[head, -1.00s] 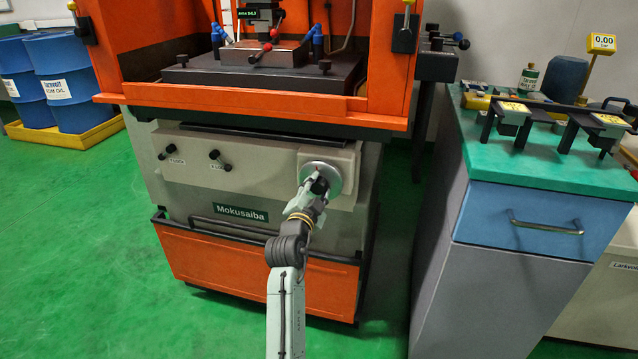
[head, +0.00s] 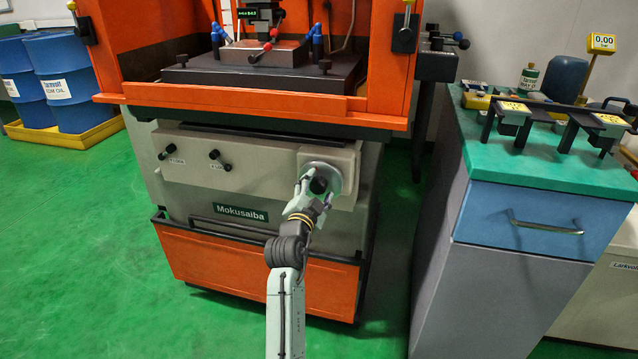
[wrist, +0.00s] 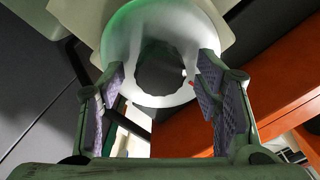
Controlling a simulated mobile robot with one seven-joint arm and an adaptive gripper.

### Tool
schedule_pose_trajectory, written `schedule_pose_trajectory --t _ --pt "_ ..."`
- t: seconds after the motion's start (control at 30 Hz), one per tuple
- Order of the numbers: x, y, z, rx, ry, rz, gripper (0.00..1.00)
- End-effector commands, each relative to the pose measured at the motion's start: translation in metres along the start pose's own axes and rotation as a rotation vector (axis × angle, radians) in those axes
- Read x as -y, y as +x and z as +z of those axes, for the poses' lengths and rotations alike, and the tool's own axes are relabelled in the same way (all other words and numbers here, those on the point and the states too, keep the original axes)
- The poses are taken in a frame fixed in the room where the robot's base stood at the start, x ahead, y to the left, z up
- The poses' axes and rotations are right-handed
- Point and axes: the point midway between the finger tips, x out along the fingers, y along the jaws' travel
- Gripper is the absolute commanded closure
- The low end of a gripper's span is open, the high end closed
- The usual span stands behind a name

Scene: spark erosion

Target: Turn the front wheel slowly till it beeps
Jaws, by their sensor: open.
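The front wheel (head: 337,178) is a round pale metal handwheel on the right of the machine's beige front panel. Its dark centre shows between my fingers. In the wrist view the wheel (wrist: 177,25) is a pale ring around a dark middle, with a small red mark low on its right. My gripper (head: 317,190) is at the wheel's face. In the wrist view my gripper (wrist: 160,92) is open, one finger on each side of the dark middle. The fingertips overlap the ring's lower edge; whether they touch it I cannot tell.
Two small black knobs (head: 220,160) sit left on the panel. A dark rail (head: 235,231) runs below, above the orange base (head: 258,272). A green display (head: 247,11) is above, its digits hard to read. A green-topped cabinet (head: 530,165) stands right. Green floor is free at left.

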Motion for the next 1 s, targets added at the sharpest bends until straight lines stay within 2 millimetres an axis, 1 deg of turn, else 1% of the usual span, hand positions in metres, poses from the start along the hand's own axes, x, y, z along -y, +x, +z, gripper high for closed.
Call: schedule_pose_trajectory --t 1.0 --pt "-0.001 -0.082 0.002 0.001 -0.001 -0.001 0.42"
